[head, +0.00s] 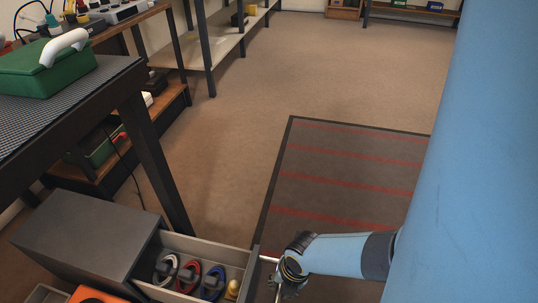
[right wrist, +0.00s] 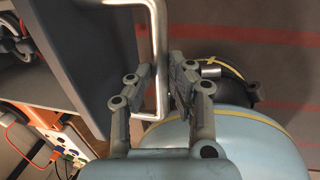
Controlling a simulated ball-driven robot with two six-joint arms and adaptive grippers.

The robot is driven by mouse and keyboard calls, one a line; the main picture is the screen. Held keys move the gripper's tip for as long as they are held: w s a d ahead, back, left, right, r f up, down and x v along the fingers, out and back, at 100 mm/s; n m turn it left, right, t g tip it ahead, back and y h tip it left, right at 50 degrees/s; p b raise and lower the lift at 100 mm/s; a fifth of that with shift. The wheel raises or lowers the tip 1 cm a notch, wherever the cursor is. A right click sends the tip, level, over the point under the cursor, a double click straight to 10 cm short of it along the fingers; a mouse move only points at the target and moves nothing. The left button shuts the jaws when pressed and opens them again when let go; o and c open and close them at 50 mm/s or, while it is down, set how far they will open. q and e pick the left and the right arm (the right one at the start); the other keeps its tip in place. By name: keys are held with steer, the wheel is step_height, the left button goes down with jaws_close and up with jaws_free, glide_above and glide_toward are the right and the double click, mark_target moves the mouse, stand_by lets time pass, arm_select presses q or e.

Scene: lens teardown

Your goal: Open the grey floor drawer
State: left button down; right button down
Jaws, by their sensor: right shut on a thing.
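The grey floor drawer (head: 205,244) stands pulled out to the right from its dark grey cabinet (head: 85,232) at the bottom left of the head view. Several rings, including white, red and blue ones, and a yellow thing lie inside it. My right gripper (head: 277,280) is at the drawer's front, shut on the pale metal handle (head: 268,259). In the right wrist view the bar handle (right wrist: 157,40) passes between the fingers, beside the grey drawer front (right wrist: 85,65). The fingertips are small and partly hidden in the head view. My left gripper is not in view.
A black workbench (head: 125,80) with a green case (head: 45,70) stands above and behind the cabinet. An orange thing (head: 95,296) is at the bottom edge. A dark mat with red stripes (head: 340,180) lies right of the drawer. Open brown floor is beyond.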

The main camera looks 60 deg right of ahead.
steer(key=shift+s, duration=0.15)
steer(key=c, duration=1.2)
jaws_free()
steer(key=shift+c, duration=0.2)
steer(key=shift+r, duration=0.1)
step_height(320, 180, up, 12)
steer(key=s, duration=0.2)
steer(key=shift+d+f, duration=0.2)
steer(key=shift+d, duration=0.25)
steer(key=shift+s, duration=0.1)
